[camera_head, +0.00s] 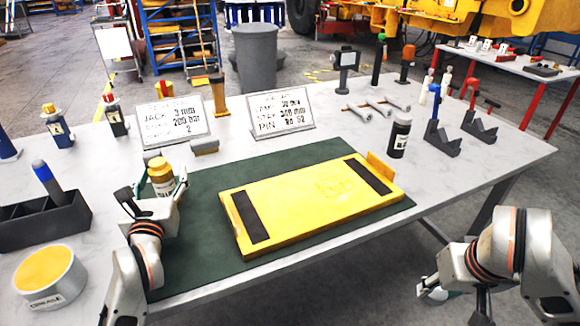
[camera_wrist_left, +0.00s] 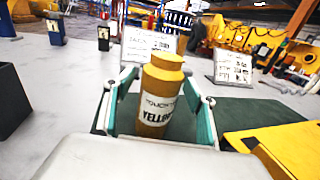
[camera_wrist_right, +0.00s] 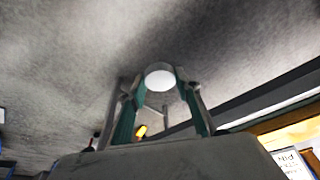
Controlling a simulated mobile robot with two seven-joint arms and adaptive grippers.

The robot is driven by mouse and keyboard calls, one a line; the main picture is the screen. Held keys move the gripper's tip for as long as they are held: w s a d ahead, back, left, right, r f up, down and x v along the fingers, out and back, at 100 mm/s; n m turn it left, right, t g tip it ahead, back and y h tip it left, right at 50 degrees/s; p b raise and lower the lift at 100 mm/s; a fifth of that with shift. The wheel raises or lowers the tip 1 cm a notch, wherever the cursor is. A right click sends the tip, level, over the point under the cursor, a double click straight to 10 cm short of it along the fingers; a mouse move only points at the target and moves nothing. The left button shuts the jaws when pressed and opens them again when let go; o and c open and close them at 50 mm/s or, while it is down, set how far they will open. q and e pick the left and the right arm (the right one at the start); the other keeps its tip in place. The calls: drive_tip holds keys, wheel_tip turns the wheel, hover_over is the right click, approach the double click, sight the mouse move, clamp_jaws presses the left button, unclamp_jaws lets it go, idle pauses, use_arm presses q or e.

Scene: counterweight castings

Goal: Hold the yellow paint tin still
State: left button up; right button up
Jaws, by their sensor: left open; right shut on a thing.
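The yellow paint tin (camera_head: 161,180) stands upright at the left edge of the green mat (camera_head: 205,190). In the left wrist view the tin (camera_wrist_left: 162,95) has a mustard body and cap and a white label reading "TOUCH" and "YELLOW". My left gripper (camera_head: 152,197) is open, with one finger on each side of the tin. Gaps show between the tin and both fingers. My right gripper (camera_wrist_right: 160,90) is shut on a small pale round thing (camera_wrist_right: 160,76), held off the table's front right side, over the floor. Its full shape is hidden.
A yellow plate (camera_head: 310,205) with black strips lies on the mat, right of the tin. A black bottle (camera_head: 399,138) stands behind it. A grease tin (camera_head: 48,278) and a dark holder (camera_head: 45,220) are at the left. Two signs (camera_head: 281,113) stand behind the mat.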

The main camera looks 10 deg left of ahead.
use_arm(q)
drive_tip(key=shift+c, duration=0.5)
drive_tip(key=c, duration=1.4)
drive_tip(key=shift+r, duration=0.1)
